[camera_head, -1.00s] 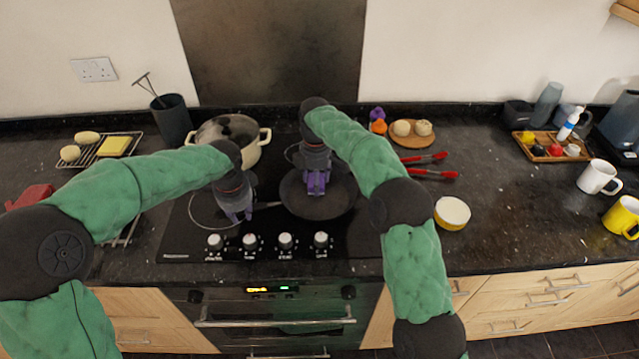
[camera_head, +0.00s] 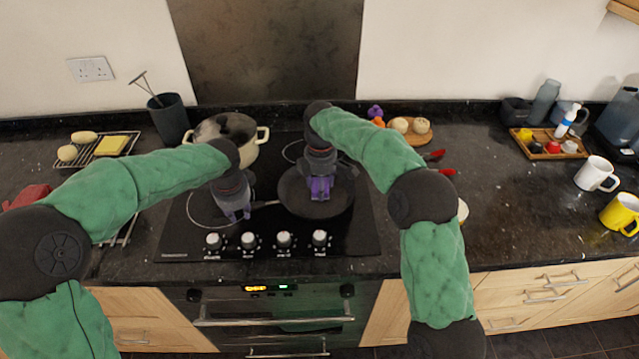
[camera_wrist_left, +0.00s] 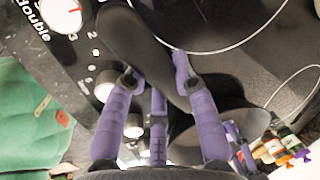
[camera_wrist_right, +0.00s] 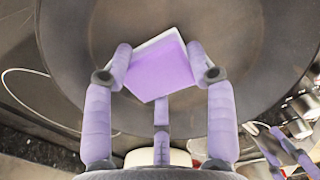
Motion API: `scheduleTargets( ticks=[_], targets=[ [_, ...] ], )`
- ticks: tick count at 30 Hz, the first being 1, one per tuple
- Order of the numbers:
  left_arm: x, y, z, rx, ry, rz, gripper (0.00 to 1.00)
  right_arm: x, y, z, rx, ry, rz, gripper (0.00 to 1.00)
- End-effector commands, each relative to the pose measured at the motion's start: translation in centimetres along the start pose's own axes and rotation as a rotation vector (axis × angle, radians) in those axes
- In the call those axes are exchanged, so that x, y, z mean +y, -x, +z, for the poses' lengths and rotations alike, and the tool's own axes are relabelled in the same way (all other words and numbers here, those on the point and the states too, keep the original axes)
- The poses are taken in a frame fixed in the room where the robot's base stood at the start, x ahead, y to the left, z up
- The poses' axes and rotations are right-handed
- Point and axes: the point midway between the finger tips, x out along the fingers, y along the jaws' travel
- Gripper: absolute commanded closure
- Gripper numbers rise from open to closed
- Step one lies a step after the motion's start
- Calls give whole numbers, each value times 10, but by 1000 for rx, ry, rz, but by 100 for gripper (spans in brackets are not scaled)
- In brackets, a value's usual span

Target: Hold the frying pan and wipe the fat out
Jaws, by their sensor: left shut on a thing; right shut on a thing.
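The dark frying pan (camera_head: 298,205) sits on the black hob, its handle (camera_head: 265,204) pointing left. My left gripper (camera_head: 235,212) is shut on the handle; the left wrist view shows the dark handle (camera_wrist_left: 138,42) between the purple fingers. My right gripper (camera_head: 320,190) is over the pan, fingers pointing down. In the right wrist view it is shut on a purple and white block, seemingly a sponge (camera_wrist_right: 162,72), against the dark pan surface (camera_wrist_right: 250,70). I cannot make out any fat in the pan.
A cream pot (camera_head: 262,135) stands behind the pan's left side. A wooden board (camera_head: 412,136) with pale round things and red-handled tongs (camera_head: 447,171) lie right of the hob, partly behind my right arm. Mugs (camera_head: 596,174) stand far right. The counter between is clear.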

Motion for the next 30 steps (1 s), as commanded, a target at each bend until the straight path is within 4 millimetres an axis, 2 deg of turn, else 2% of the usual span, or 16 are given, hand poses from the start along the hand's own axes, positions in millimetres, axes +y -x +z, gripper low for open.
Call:
scheduleTargets(
  ticks=[5,22,30],
  targets=[
    [2,-2,0,-4,-5,5,100,1,5,0,1,0,2,70],
    [2,-2,0,-4,-5,5,100,1,53,0,1,-1,3,70],
    [2,-2,0,-4,-5,5,100,0,61,0,1,0,1,70]
  ],
)
